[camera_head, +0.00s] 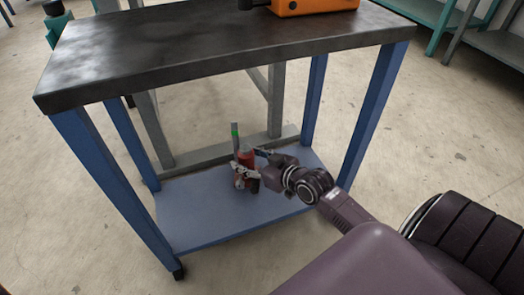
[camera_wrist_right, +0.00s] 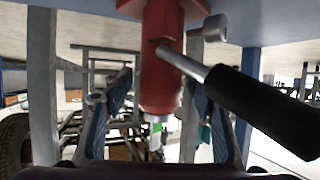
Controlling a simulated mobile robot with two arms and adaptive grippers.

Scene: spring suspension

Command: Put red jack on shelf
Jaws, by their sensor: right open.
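The red jack (camera_head: 247,159) stands upright on the blue lower shelf (camera_head: 190,215) of the workbench. In the right wrist view, which looks upside down, the red jack (camera_wrist_right: 161,75) fills the middle, with a grey rod and black grip (camera_wrist_right: 265,110) sticking out to the right. My right gripper (camera_head: 250,170) reaches in from the right at the jack. In the wrist view its two fingers (camera_wrist_right: 160,110) are spread, one on each side of the jack, with visible gaps. Exact depth around the jack is unclear. My left gripper is not in view.
The dark workbench top (camera_head: 220,45) lies above the lower shelf, on blue legs (camera_head: 375,110). An orange case (camera_head: 312,6) sits at its back edge. A grey frame (camera_head: 215,152) stands behind the shelf. The left part of the shelf is clear.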

